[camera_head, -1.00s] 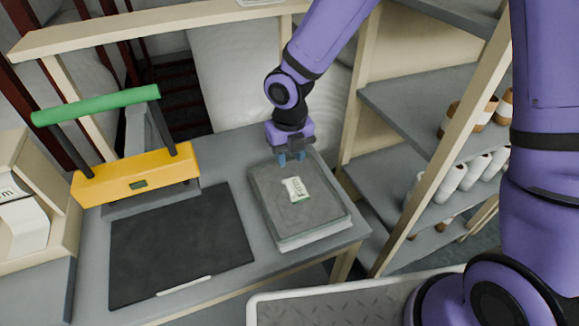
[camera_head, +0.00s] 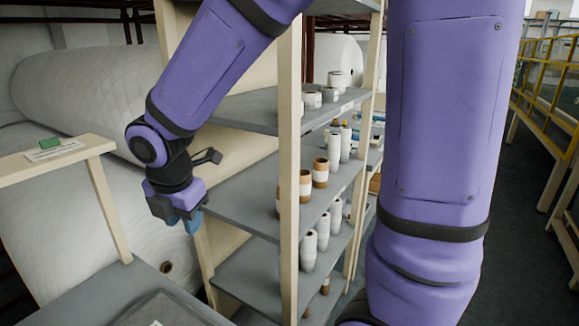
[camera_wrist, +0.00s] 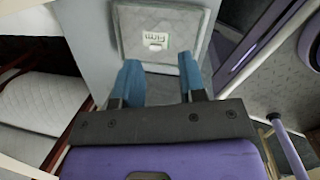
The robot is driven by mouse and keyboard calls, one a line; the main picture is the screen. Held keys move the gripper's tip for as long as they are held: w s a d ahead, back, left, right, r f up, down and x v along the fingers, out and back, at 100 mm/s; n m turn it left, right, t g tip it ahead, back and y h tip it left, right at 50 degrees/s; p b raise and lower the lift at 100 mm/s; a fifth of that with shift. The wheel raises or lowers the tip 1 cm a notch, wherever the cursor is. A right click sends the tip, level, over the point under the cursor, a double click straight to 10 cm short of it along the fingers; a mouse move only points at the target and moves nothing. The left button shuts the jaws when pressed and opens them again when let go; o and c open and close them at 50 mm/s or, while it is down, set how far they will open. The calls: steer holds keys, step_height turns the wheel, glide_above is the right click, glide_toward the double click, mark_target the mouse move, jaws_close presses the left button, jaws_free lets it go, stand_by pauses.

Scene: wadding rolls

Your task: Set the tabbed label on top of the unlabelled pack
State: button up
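The pack is a grey, flat square with a pale edge; its corner shows at the bottom of the head view (camera_head: 172,308), cut off by the frame. In the wrist view the whole upper face of the pack (camera_wrist: 134,28) shows at the top. A small white label with green print (camera_wrist: 156,40) lies on the pack, near its middle. My gripper (camera_head: 190,222) is above the table, clear of the pack. In the wrist view its blue fingers (camera_wrist: 160,65) are apart with nothing between them.
A grey-shelved rack (camera_head: 252,203) with pale posts stands right of my gripper, holding white and brown rolls. A pale ledge (camera_head: 55,165) at left bears a small green block (camera_head: 50,143) and a white card. Large white rolls (camera_head: 90,80) lie behind.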

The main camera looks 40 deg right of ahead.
steer(key=s+d+r+m+t, duration=0.1)
steer(key=s+d+r+m, duration=0.5)
steer(key=m, duration=0.6)
steer(key=s+d+r+m+t+y, duration=0.1)
steer(key=s+d+r+m, duration=0.5)
steer(key=s+m, duration=0.4)
steer(key=shift+s+r+m+t, duration=0.2)
steer(key=shift+s+m+t, duration=0.15)
steer(key=shift+m, duration=0.55)
